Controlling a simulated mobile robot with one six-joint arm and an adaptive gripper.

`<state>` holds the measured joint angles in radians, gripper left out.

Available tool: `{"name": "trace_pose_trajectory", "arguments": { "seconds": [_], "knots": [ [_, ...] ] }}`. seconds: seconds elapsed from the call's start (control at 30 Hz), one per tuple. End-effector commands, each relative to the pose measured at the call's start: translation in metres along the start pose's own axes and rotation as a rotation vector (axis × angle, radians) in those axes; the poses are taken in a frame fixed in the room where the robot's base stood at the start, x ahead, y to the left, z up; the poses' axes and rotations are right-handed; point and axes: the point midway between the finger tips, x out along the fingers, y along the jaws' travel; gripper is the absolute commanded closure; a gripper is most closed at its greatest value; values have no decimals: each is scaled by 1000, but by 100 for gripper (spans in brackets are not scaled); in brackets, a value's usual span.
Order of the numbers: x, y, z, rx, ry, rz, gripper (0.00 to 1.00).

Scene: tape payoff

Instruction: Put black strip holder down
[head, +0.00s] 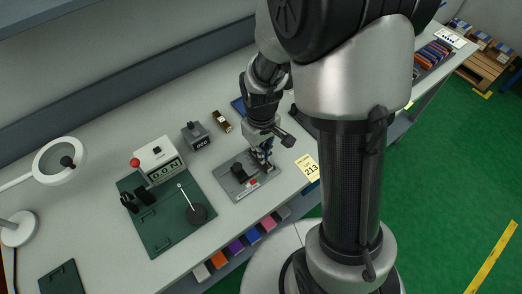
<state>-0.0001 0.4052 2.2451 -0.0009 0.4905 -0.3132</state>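My gripper (266,158) points down over the right end of a grey plate (229,187) on the bench. Its fingers are small and partly hidden by the wrist, so I cannot tell whether they are open or shut, or touching the plate. A black block (238,173) sits on the left part of the plate, apart from the fingers, with a small red part (253,183) near the front edge. I cannot tell for certain which dark piece is the black strip holder, nor whether one is between the fingers.
A small grey box (195,135) and a brown block (222,122) stand behind. A yellow card marked 213 (308,167) lies right.

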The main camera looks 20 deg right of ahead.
Motion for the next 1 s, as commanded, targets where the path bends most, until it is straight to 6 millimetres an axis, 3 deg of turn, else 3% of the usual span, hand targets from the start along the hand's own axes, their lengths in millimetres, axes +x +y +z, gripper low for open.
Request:
{"name": "trace_pose_trajectory", "arguments": {
  "seconds": [0.3,0.67,0.77,1.0],
  "knots": [
    [0,0,0,0,0,0,75],
    [-4,0,0,0,0,0,75],
    [-15,0,-1,0,3,1,75],
    [-67,0,-1,0,5,1,75]
  ]
}}
